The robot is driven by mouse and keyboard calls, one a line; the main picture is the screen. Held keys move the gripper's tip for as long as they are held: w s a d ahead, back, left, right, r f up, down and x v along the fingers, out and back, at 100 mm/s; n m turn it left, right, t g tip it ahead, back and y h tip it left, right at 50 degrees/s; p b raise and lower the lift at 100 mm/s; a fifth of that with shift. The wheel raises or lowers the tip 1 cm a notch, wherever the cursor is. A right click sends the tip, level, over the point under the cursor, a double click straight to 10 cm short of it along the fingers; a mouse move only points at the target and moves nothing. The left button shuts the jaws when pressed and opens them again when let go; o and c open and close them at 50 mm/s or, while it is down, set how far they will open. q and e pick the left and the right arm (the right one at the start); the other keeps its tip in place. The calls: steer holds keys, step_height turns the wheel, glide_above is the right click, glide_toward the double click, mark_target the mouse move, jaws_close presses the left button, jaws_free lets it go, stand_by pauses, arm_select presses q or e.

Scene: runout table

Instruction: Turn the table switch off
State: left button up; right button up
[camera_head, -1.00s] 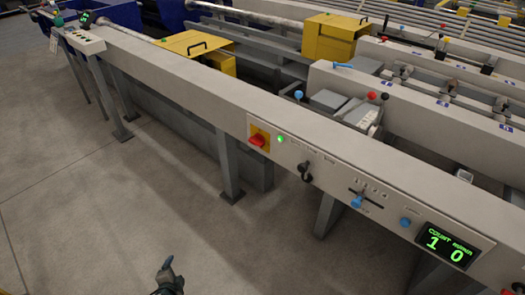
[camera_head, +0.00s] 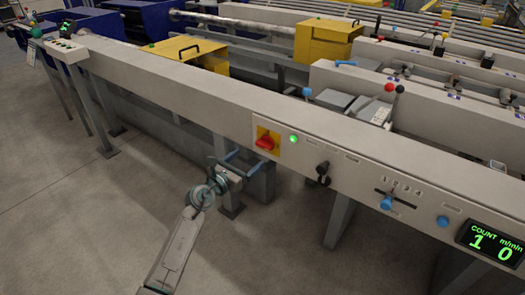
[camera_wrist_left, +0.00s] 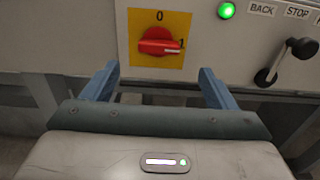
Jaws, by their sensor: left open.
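The table switch (camera_head: 266,142) is a red rotary knob on a yellow plate on the front face of the grey table beam. In the left wrist view the red knob (camera_wrist_left: 158,41) lies nearly level, its marked end at the right by the "1"; a "0" is printed above it. A green lamp (camera_head: 293,139) glows to its right. My left gripper (camera_head: 239,160) is open and empty, in front of and just left of the switch, apart from it. In the left wrist view its blue fingers (camera_wrist_left: 159,85) stand either side below the knob. My right gripper is not in view.
Right of the switch are a black lever (camera_head: 323,172), a blue slider knob (camera_head: 386,202), a blue button (camera_head: 443,221) and a green-lit count display (camera_head: 490,243). Yellow boxes (camera_head: 190,52) stand behind the beam. The floor in front (camera_head: 90,200) is clear.

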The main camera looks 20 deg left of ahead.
mark_target(262, 147)
arm_select(q)
steer(key=b+x, duration=0.1)
steer(key=x, duration=0.7)
steer(key=shift+a+f, duration=0.1)
steer(key=shift+c, duration=0.2)
steer(key=c, duration=1)
